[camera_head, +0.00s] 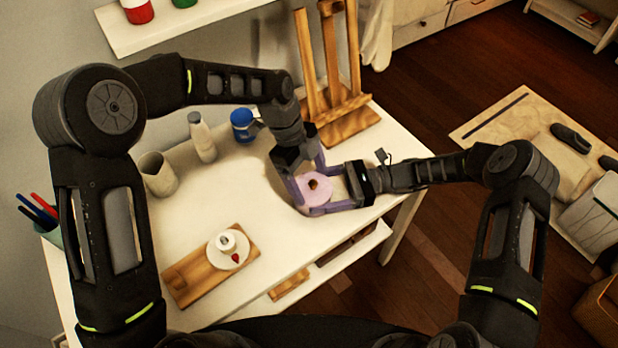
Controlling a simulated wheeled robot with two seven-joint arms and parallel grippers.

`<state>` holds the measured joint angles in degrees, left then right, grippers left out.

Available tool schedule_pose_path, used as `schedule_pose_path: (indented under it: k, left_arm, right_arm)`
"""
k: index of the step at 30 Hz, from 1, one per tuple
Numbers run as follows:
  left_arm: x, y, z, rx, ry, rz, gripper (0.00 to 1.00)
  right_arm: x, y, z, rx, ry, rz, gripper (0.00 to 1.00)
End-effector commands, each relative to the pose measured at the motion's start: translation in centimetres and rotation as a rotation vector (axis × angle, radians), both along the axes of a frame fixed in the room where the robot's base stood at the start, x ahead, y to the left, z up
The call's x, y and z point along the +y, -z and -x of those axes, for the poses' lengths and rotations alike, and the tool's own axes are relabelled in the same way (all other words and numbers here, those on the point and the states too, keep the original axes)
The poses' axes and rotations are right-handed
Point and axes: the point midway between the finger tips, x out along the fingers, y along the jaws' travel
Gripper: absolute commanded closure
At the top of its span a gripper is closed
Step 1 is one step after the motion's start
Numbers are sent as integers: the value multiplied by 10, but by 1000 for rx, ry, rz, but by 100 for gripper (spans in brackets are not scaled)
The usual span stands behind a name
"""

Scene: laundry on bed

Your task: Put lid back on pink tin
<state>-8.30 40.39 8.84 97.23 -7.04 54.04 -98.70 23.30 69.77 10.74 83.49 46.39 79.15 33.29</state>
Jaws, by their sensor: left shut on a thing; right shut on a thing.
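The pink tin (326,194) is at the right part of the white table, between my two grippers and largely hidden by them. A round pink top with a small brown spot in its middle, which looks like the lid (313,186), faces up there. My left gripper (308,183) comes down from behind, its fingers on either side of the lid. My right gripper (330,190) reaches in from the right, its fingers around the tin's side. Both are shut on what they hold. I cannot tell whether the lid is fully seated or slightly above the tin.
A wooden easel (335,75) stands close behind the grippers. The table middle is clear.

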Motion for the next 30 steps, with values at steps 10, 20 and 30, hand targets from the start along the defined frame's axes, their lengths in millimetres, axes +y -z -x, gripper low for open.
schedule_pose_path:
  k: [10,20,30]
  left_arm:
    - [6,12,3,14,-6,-13,12]
    - [6,12,3,14,-5,-13,12]
    - [13,-12,-2,13,-7,-13,12]
  right_arm:
    - [4,-8,1,-13,-13,-24,97]
    - [4,-8,1,-13,-15,-23,97]
    - [4,-7,2,-10,-14,-22,98]
